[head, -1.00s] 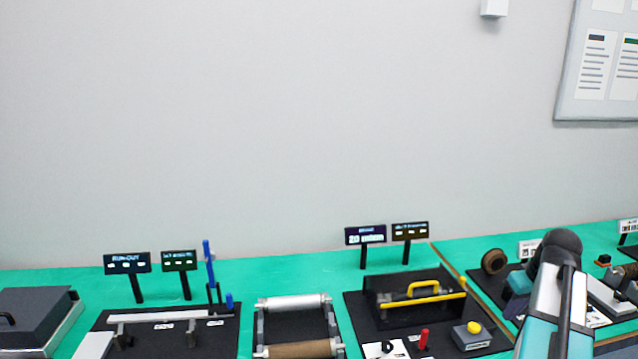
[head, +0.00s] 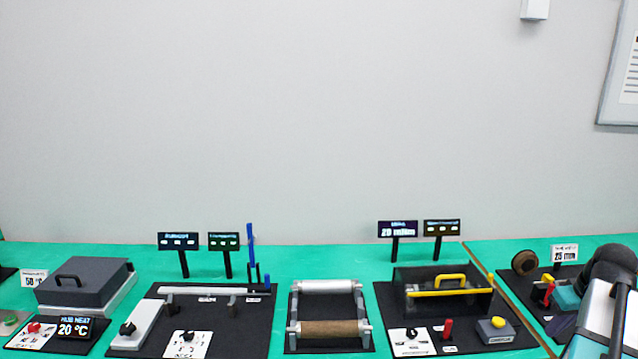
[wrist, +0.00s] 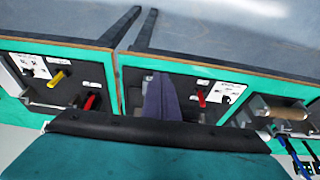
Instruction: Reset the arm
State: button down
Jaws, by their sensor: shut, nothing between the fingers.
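My arm (head: 605,305), white and teal with a dark rounded joint, rises at the right edge of the head view. Its end is not clearly visible there. In the wrist view my gripper (wrist: 160,98) shows as purple-grey fingers close together, with nothing between them. It hangs over a dark station plate (wrist: 137,92) on the teal bench, with a red lever (wrist: 202,97) just to its right. I cannot tell how high above the plate it is.
The bench (head: 330,262) carries a lidded grey box (head: 85,280), a roller unit (head: 328,328), a station with a yellow handle (head: 450,281), and a brown roll (head: 525,263). Upright signs (head: 178,241) stand behind. The wrist view shows a gap between bench sections and grey floor (wrist: 230,35).

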jog(key=w+a+f+n+g+y, duration=0.1)
jog(key=w+a+f, duration=0.2)
jog(key=a+f, duration=0.4)
jog(key=w+a+f+n+g+y, duration=0.1)
jog(key=w+a+f+n, duration=0.15)
jog(key=a+f, duration=0.55)
jog(key=s+a+f+g+y+b, duration=0.1)
jog(key=s+a+f+g+b, duration=0.15)
jog(key=a+f, duration=1.2)
jog(key=s+a+f+n+g, duration=0.1)
jog(key=s+a+f+g, duration=0.1)
jog(key=s+a+f, duration=0.4)
jog(key=s+a+f+n+g, duration=0.1)
jog(key=s+a+f+g, duration=0.1)
jog(key=s+a+f, duration=0.5)
jog(key=s+a+f+m+h, duration=0.3)
jog(key=s+f+m, duration=0.1)
jog(key=s+f, duration=0.8)
jog(key=shift+s+m+g, duration=0.2)
jog(key=shift+m+g, duration=0.15)
